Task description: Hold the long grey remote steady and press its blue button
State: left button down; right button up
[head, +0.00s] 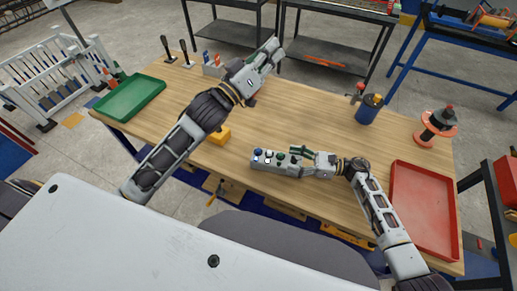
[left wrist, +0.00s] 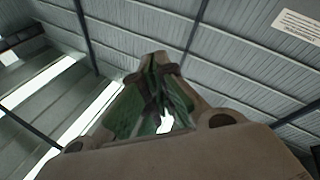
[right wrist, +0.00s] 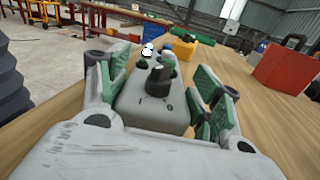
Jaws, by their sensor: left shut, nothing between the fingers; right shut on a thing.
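The long grey remote (head: 270,166) is at the near middle of the table, its button end towards the left. The blue button (head: 257,153) is at its far left end; it also shows in the right wrist view (right wrist: 167,48), beyond a black knob. My right gripper (head: 296,155) is shut on the other end of the remote, its green-padded fingers along both sides (right wrist: 158,95). My left gripper (head: 273,50) is raised, well away from the remote. In the left wrist view its fingertips (left wrist: 158,62) meet with nothing between them, against the ceiling.
A yellow block (head: 220,136) lies left of the remote. A red tray (head: 424,210) is at the right, a green tray (head: 130,98) at the far left. A blue can (head: 368,109) and an orange-and-black stacked piece (head: 438,126) stand at the back right. The table's middle is clear.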

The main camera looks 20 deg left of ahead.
pick_arm(q)
notch_tip(320, 180, down, 4)
jog(key=w+n+g+y, duration=0.1)
jog(key=n+g+y, duration=0.3)
jog(key=g+y, duration=0.2)
jog(key=g, duration=0.5)
send_over(258, 150)
jog(key=a, duration=0.1)
notch_tip(258, 150, down, 17)
jog(key=shift+w+f, duration=0.15)
jog(key=shift+w, duration=0.3)
jog(key=shift+f, duration=0.15)
jog(key=shift+f, duration=4.2)
